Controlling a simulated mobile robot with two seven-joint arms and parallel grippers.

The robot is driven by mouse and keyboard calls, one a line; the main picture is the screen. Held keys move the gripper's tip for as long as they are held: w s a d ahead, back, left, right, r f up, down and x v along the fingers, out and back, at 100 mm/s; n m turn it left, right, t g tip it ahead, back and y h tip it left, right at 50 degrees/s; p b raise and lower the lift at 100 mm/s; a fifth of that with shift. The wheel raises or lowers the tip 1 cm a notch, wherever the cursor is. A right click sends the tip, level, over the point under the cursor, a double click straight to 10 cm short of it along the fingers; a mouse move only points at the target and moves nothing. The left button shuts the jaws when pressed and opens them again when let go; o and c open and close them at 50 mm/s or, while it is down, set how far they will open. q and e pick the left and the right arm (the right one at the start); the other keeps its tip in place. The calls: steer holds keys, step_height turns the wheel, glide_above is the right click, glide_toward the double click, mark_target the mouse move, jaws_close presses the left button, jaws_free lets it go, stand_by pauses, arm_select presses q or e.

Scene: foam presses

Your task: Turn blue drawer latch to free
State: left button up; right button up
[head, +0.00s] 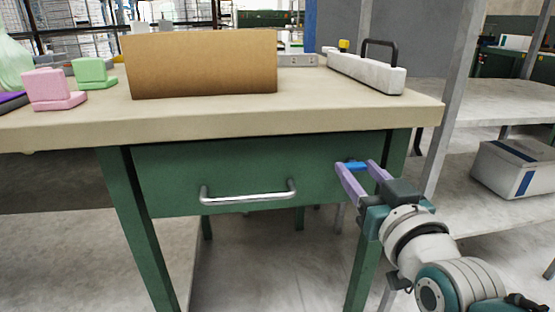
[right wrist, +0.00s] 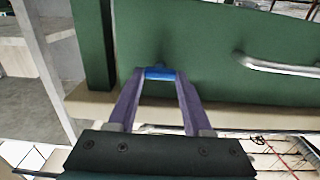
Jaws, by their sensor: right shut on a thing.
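The blue drawer latch (head: 356,165) is on the right part of the green drawer front (head: 230,172), and lies crosswise in the head view. My right gripper (head: 360,167) is at the drawer front with its purple fingers on either side of the latch, shut on it. In the right wrist view the latch (right wrist: 160,74) sits between the two fingertips (right wrist: 160,75), and its ends meet them. The drawer's silver handle (head: 248,194) is left of my gripper. The drawer front sits under the tabletop, and I see no gap that shows it pulled out. My left gripper is not in view.
The beige tabletop (head: 290,115) overhangs the drawer. On it stand a brown board (head: 200,64), pink foam blocks (head: 50,90), a green block (head: 92,73) and a white block with a black handle (head: 366,73). A shelf with a white box (head: 512,168) is at right.

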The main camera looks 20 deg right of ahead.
jaws_close()
steer(key=shift+m, duration=0.3)
steer(key=m+p, duration=0.1)
steer(key=m, duration=0.1)
steer(key=shift+m, duration=0.4)
steer(key=m, duration=0.4)
steer(key=shift+m, duration=0.3)
steer(key=m, duration=0.4)
steer(key=shift+d+f, duration=0.1)
steer(key=shift+f, duration=0.05)
steer(key=m, duration=0.5)
steer(key=shift+m+b, duration=0.3)
steer(key=shift+m, duration=0.1)
